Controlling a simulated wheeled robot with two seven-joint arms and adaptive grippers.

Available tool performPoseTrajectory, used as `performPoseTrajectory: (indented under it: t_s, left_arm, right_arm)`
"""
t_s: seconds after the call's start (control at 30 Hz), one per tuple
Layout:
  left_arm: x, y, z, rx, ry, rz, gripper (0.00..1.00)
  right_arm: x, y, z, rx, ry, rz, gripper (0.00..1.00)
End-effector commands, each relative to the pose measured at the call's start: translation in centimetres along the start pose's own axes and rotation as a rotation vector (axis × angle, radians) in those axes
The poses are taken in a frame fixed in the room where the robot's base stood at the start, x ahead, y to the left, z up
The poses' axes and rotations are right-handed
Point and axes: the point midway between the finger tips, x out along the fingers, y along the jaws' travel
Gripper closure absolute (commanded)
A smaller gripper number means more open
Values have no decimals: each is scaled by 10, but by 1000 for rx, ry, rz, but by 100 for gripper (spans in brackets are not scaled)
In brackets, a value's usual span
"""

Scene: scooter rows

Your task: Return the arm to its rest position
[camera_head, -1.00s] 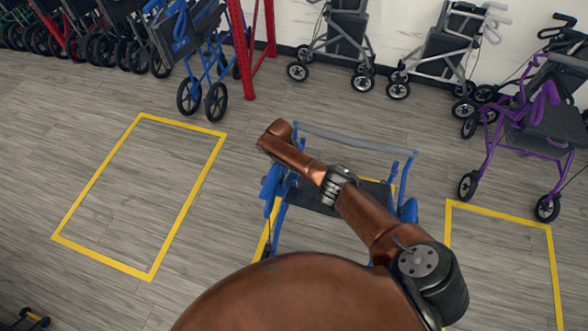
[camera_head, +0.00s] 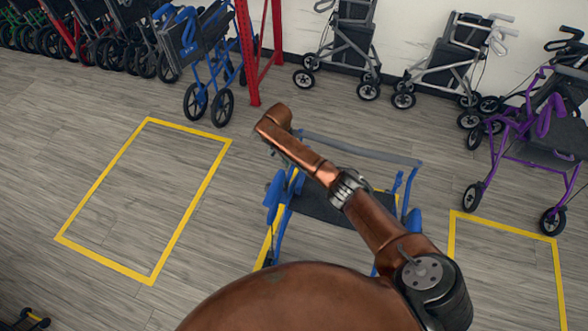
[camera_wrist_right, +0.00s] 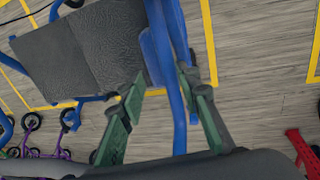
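My right arm reaches across the middle of the head view. Its brown wrist end sits above the left side of a blue rollator with a dark seat (camera_head: 325,208). Only a small dark part of my right gripper (camera_head: 283,152) shows beneath the wrist. In the right wrist view, the green fingers of my right gripper (camera_wrist_right: 163,84) are spread apart. The rollator's blue frame tube (camera_wrist_right: 178,105) appears between them, and I see no finger closed on it. Its dark seat (camera_wrist_right: 85,52) lies to the left. My left gripper is out of view.
Yellow floor rectangles lie left (camera_head: 102,185) and right (camera_head: 505,225); the left one is empty. Another blue walker (camera_head: 205,60) stands near a red post (camera_head: 246,55). Grey walkers (camera_head: 345,45) line the wall, and a purple one (camera_head: 530,140) stands at right.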

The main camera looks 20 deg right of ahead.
Motion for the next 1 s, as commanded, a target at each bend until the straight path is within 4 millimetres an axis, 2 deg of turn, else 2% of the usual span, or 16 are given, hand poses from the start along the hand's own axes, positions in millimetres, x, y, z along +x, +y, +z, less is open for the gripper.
performPoseTrajectory:
  t_s: [0.17, 0.73, 1.0]
  left_arm:
    - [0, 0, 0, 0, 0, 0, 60]
    - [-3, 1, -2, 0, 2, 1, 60]
    - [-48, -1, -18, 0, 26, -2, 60]
  right_arm:
    - [-10, 0, 0, -1, 0, 1, 69]
    - [-14, 1, 0, 0, 1, 1, 69]
    - [-74, 11, -2, 3, 19, -16, 69]
